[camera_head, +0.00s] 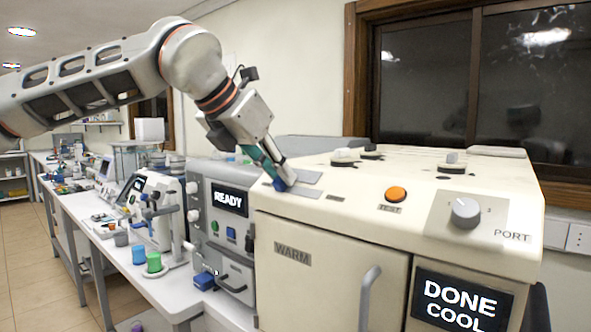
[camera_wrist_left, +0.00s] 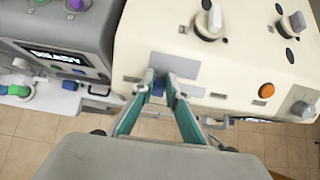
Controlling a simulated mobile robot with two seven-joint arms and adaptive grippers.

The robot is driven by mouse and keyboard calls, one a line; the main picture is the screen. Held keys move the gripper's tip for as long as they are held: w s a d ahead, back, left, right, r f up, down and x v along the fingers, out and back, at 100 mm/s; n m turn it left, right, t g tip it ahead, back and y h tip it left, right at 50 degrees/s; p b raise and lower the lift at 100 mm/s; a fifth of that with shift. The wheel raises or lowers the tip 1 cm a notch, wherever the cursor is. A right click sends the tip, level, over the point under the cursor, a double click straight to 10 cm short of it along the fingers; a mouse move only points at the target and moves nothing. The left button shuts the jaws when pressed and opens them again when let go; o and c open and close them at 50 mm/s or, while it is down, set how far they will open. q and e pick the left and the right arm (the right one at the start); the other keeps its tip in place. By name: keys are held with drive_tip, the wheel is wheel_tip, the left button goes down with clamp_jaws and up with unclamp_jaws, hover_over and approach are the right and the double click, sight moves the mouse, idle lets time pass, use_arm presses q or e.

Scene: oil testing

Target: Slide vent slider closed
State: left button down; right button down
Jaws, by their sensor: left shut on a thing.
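The vent slider (camera_wrist_left: 158,88) is a small blue tab at the front left edge of the cream machine's top. A grey plate (camera_wrist_left: 175,64) lies just behind it. In the head view the blue slider (camera_head: 280,184) shows at my fingertips. My left gripper (camera_head: 284,178) reaches down onto it and is shut on it. In the left wrist view the gripper's (camera_wrist_left: 160,84) two green-sided fingers stand on either side of the blue tab. The fingers hide part of the slider and its track. My right gripper is in neither view.
The cream machine (camera_head: 330,235) has an orange TEST button (camera_head: 396,194), a PORT knob (camera_head: 465,212) and raised levers (camera_head: 345,157) on top. Its screen (camera_head: 460,301) reads DONE COOL. A grey machine (camera_head: 222,235) reading READY stands close on the left. A long bench (camera_head: 95,235) continues left.

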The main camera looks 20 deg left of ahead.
use_arm(q)
drive_tip(key=shift+a+r, duration=0.1)
drive_tip(key=c, duration=2)
unclamp_jaws()
drive_tip(key=shift+w+a, duration=0.1)
drive_tip(key=shift+a, duration=0.05)
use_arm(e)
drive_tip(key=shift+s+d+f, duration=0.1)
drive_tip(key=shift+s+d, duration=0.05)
use_arm(q)
drive_tip(key=v, duration=1.2)
drive_tip(key=shift+a, duration=0.1)
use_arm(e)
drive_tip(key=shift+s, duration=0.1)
